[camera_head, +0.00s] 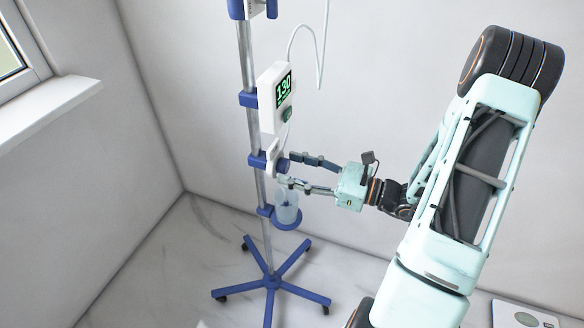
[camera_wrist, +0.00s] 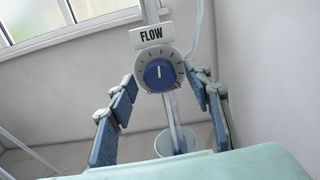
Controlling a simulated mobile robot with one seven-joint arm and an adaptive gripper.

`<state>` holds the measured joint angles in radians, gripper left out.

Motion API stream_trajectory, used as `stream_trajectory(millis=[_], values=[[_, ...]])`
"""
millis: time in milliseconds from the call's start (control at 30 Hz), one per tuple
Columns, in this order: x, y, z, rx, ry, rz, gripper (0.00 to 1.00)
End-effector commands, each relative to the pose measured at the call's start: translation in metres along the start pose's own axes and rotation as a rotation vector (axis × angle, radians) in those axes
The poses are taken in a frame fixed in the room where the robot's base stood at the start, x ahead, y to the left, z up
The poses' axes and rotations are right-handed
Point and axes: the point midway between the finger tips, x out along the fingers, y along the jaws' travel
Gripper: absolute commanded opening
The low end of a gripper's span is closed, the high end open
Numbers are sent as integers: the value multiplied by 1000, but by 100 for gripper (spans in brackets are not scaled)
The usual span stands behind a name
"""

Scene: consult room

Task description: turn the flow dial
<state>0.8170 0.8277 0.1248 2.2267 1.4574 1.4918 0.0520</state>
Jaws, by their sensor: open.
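The flow dial (camera_wrist: 158,74) shows in the wrist view as a blue knob with a white pointer line, set in a pale round plate with tick marks. The pointer stands about straight up. A white sign reading FLOW (camera_wrist: 151,36) is above it. In the head view the dial (camera_head: 283,165) is seen from the side on the pole, at the fingertips. My gripper (camera_wrist: 164,84) is open, with one blue-padded finger on each side of the dial. It also shows in the head view (camera_head: 286,170). I cannot tell whether either finger touches the knob.
The dial is on a metal pole (camera_head: 247,60) with a blue wheeled base (camera_head: 271,281). A white display box (camera_head: 271,98) reading 130 hangs above it. A clear cup (camera_head: 287,207) sits below the dial. A tube (camera_head: 322,45) hangs behind. Walls and a window surround the pole.

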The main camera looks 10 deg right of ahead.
Motion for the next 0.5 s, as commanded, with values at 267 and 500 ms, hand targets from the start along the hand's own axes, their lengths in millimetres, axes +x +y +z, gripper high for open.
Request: stream_trajectory(millis=[267,500], values=[[-56,-2,0,-1,2,-5,46],[-98,-1,0,-1,2,-3,46]])
